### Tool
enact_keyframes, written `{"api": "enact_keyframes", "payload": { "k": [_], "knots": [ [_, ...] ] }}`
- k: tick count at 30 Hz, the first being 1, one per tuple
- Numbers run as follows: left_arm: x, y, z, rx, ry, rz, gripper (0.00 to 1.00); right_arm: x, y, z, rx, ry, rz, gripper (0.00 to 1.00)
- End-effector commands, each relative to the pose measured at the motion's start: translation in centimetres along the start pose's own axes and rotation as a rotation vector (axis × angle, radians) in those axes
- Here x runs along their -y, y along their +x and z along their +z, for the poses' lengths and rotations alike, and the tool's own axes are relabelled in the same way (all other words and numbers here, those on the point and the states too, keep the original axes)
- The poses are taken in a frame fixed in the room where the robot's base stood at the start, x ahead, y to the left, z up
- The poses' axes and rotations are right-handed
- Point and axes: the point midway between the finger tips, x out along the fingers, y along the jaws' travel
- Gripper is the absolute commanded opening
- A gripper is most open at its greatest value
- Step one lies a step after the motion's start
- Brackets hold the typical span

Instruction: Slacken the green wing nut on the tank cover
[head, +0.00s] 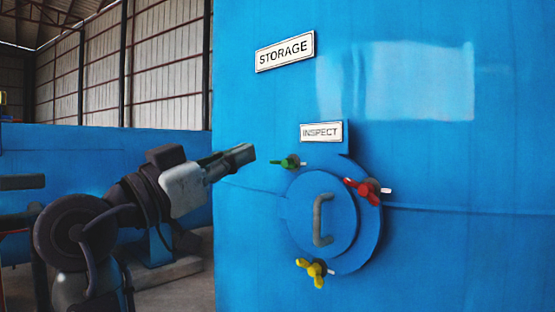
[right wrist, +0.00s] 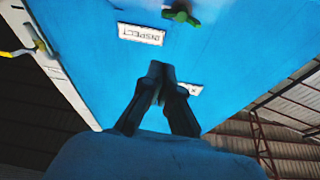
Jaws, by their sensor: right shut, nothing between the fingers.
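The green wing nut (head: 290,162) sits at the upper left of the round blue tank cover (head: 297,215), below the INSPECT sign. In the right wrist view the closed fingertips (right wrist: 161,70) point toward the tank wall, below the upside-down INSPECT sign (right wrist: 141,33). My left gripper is not in view.
A red wing nut (head: 368,190) and a yellow wing nut (head: 315,271) are also on the cover rim. A grey handle (head: 321,220) stands out from the cover's middle. The STORAGE sign (head: 285,52) is higher on the tank. A low blue wall (head: 90,155) stands behind my arm.

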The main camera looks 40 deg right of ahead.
Motion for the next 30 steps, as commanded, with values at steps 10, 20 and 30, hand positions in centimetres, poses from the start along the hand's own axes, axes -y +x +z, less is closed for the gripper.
{"api": "enact_keyframes", "payload": {
  "k": [10, 20, 30],
  "knots": [
    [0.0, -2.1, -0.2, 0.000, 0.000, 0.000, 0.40, -0.2, 5.2, -0.6, -0.002, 0.001, 0.009, 0.00],
    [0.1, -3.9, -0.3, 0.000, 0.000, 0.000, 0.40, 0.0, 9.5, 1.3, -0.002, -0.003, 0.002, 0.00],
    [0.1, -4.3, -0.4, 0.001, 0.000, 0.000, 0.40, -0.2, 8.6, 3.6, -0.002, 0.002, 0.004, 0.00]
  ]
}}
